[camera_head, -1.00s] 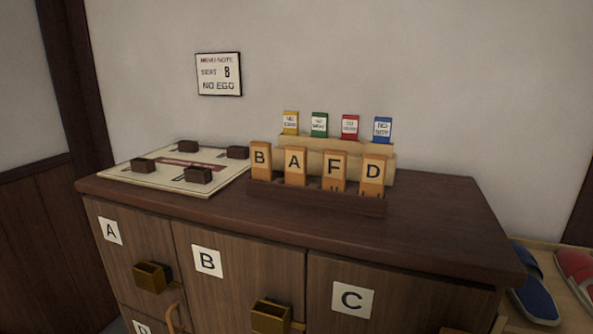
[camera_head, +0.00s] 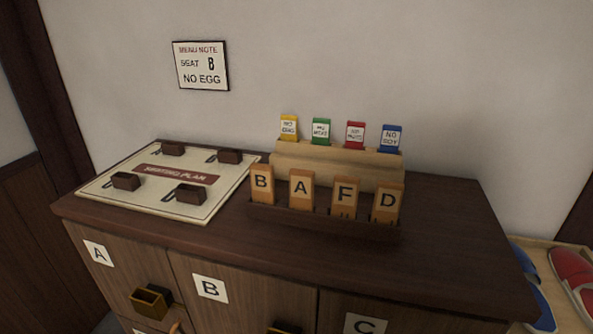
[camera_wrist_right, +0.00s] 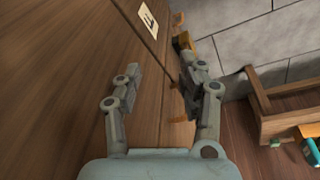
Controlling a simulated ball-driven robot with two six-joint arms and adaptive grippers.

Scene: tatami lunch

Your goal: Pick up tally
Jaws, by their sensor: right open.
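Several wooden letter tallies stand upright in a dark rack on the cabinet top in the head view: tally B (camera_head: 262,184), tally A (camera_head: 301,189), tally F (camera_head: 344,197) and tally D (camera_head: 387,201). The dark rack (camera_head: 320,225) holds their lower ends. My right gripper (camera_wrist_right: 160,88) shows in the right wrist view with its fingers apart and nothing between them, in front of a wooden cabinet face. My left gripper is not in the head view.
Behind the rack, a pale wooden holder (camera_head: 335,165) carries yellow, green, red and blue tags. A seating plan board (camera_head: 150,200) with dark blocks lies left. A menu note (camera_head: 201,65) on the wall reads seat B, no egg. Slippers (camera_head: 572,280) lie at right.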

